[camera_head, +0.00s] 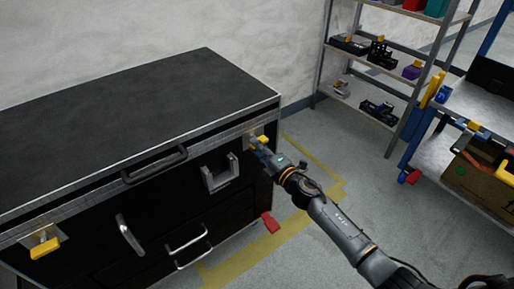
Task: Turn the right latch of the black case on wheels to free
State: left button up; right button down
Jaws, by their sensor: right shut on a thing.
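The black case (135,115) stands at the left, with a flat lid edged in metal. Its right latch (262,139) is a yellow tab on a metal plate near the front right corner, partly hidden by my gripper. My right gripper (258,144) reaches in from the lower right and is shut on the right latch. A second yellow latch (44,248) sits at the front left of the case. My left gripper is not in view.
The case front has a black lid handle (155,166) and metal handles. A red pedal-like part (270,222) sticks out low at its right. A shelf rack (392,72) and a blue-framed cart (490,115) stand at the right. Floor between is clear.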

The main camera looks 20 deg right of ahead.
jog(key=shift+f, duration=0.1)
jog(key=c, duration=1.3)
grip_release()
jog(key=v, duration=1.2)
